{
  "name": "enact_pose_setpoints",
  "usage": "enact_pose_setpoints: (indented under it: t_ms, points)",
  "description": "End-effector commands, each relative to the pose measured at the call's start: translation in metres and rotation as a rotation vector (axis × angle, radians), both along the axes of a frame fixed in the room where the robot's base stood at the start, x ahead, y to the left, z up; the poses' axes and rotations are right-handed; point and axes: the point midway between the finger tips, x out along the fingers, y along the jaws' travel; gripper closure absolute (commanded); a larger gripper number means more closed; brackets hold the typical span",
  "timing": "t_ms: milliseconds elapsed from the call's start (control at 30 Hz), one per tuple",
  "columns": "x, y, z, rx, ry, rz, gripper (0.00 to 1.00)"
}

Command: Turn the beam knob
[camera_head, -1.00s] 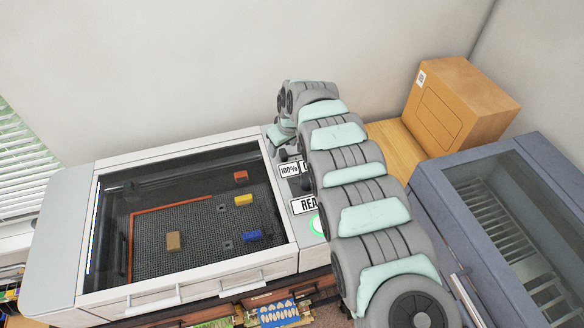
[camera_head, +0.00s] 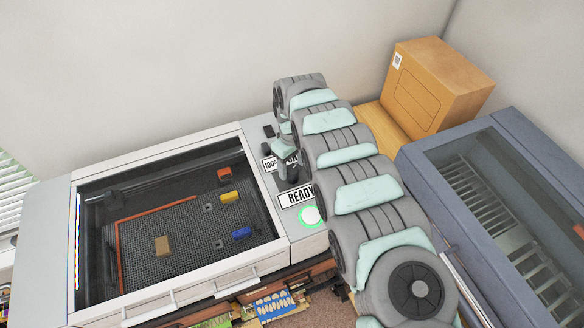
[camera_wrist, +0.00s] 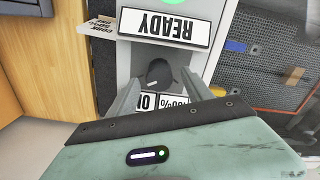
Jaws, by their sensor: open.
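The beam knob (camera_wrist: 158,74) is a dark grey dial on the machine's light grey control panel (camera_wrist: 139,58). My gripper (camera_wrist: 160,88) is open, with one finger on each side of the knob. Small gaps seem to remain beside it, and I cannot tell whether either finger touches.
A green-ringed round button (camera_head: 311,216) lies in front of the READY sign. Left is the machine's glass-covered bed (camera_head: 160,222) with small coloured blocks. A cardboard box (camera_head: 440,85) and a blue-grey cabinet (camera_head: 418,172) stand right.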

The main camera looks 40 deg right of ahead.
Motion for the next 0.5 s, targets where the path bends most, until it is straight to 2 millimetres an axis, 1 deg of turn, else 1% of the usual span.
enact_pose_setpoints:
  t_ms: [100,200,500]
  points:
    - [0.001,0.001,-0.012,0.002,-0.003,0.0,0.41]
    - [0.001,-0.001,-0.019,0.0,-0.003,-0.001,0.41]
    - [0.0,-0.001,-0.027,-0.002,-0.001,-0.001,0.41]
